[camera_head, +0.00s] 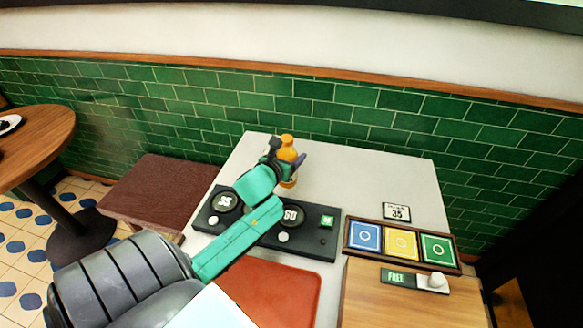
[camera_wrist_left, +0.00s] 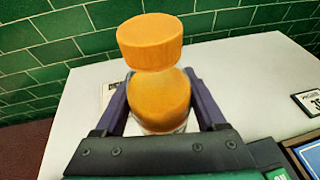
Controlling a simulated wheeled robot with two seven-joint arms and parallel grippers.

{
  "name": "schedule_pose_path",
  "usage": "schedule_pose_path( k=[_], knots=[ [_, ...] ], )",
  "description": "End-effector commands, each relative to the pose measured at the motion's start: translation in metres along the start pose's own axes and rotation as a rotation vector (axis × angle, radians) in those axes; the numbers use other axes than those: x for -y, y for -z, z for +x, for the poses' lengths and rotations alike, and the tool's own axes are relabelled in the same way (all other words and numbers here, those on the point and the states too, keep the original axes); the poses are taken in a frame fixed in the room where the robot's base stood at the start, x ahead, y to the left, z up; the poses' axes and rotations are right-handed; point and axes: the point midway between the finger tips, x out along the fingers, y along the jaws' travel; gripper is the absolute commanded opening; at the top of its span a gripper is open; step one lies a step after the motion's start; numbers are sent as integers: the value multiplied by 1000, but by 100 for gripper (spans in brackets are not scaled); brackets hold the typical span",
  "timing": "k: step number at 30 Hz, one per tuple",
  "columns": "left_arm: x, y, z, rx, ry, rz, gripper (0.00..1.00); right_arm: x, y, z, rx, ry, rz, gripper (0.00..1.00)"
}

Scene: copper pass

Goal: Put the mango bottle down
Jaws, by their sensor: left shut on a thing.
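The mango bottle (camera_head: 288,150) is orange with a round cap, and it stands upright toward the back of the pale counter (camera_head: 400,176). My left gripper (camera_head: 285,164) is shut on the mango bottle. In the left wrist view the bottle (camera_wrist_left: 162,95) sits between the two dark fingers of the left gripper (camera_wrist_left: 160,108), with its cap above them. The bottle's base is mostly hidden, so I cannot tell whether it touches the counter. My right gripper is not in view.
A black panel (camera_head: 318,246) with round dials lies in front of the bottle. A wooden tray with blue, yellow and green cards (camera_head: 402,243) and a small "35" sign (camera_head: 396,212) are to the right. A red tray (camera_head: 270,290) is nearer. The counter's back right is clear.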

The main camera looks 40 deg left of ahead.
Motion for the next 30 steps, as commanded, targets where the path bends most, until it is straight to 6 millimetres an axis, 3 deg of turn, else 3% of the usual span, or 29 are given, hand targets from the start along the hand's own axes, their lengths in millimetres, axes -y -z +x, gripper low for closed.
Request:
schedule_pose_path(
  k=[7, 18, 19, 20, 21, 30],
  knots=[
    [0, 38, 14, 3, -1, -2, 0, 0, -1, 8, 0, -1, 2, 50],
    [0, 43, 16, 5, 0, 4, 0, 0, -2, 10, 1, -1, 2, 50],
    [0, 44, 16, 2, 0, 3, 84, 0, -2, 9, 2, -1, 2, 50],
    [0, 43, 16, 2, 0, 3, 96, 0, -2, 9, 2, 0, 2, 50],
    [0, 43, 16, 1, 0, 2, 100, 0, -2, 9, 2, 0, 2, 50],
    [0, 40, 13, 2, 0, 0, 100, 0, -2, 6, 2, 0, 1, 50]
  ],
)
